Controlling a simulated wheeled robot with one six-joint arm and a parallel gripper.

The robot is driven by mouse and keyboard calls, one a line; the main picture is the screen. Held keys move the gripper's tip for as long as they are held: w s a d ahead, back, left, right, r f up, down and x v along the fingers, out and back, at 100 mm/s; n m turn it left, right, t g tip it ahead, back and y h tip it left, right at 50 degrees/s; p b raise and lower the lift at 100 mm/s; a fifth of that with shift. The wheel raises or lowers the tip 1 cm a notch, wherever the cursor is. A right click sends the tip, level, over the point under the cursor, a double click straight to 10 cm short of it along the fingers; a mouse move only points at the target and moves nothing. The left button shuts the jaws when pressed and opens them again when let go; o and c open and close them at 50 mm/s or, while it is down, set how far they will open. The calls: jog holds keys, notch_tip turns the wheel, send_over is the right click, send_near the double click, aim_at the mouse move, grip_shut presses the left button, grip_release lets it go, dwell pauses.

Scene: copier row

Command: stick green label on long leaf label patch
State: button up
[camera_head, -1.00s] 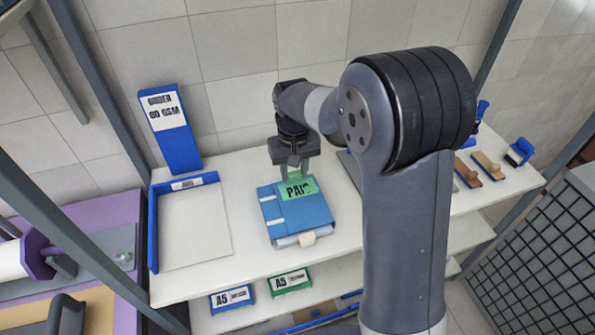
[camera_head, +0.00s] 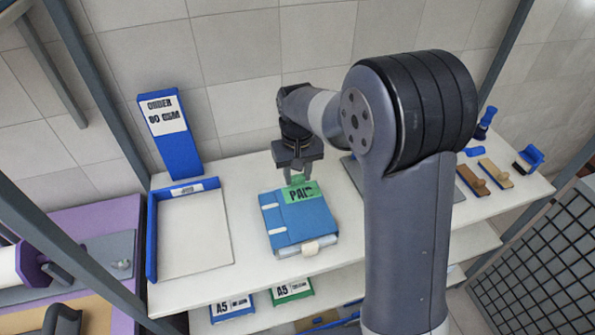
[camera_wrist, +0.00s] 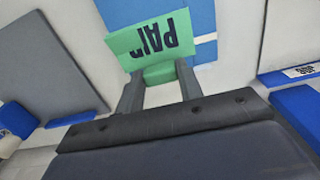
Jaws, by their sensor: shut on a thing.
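The green label (camera_head: 301,193) reads "PAID" and is in my gripper (camera_head: 298,176), at the far edge of a blue folder-like object (camera_head: 297,221) with white strips on the table. In the wrist view, my gripper (camera_wrist: 160,88) is shut on the green tab below the label (camera_wrist: 150,38). The label's face overlaps the blue surface (camera_wrist: 201,18); I cannot tell whether it touches it or hovers just above. I cannot make out a separate long leaf label patch.
A blue-edged white tray (camera_head: 195,232) lies left of the folder, with an upright blue box (camera_head: 170,135) behind it. Wooden-handled stamps (camera_head: 475,180) stand at right. Signs (camera_head: 292,289) show on the shelf below.

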jog(key=shift+f+b, duration=2.15)
jog(key=shift+f, duration=1.55)
jog(key=o, duration=1)
jog(key=shift+r, duration=0.1)
notch_tip(320, 180, up, 11)
jog(key=shift+f, duration=0.15)
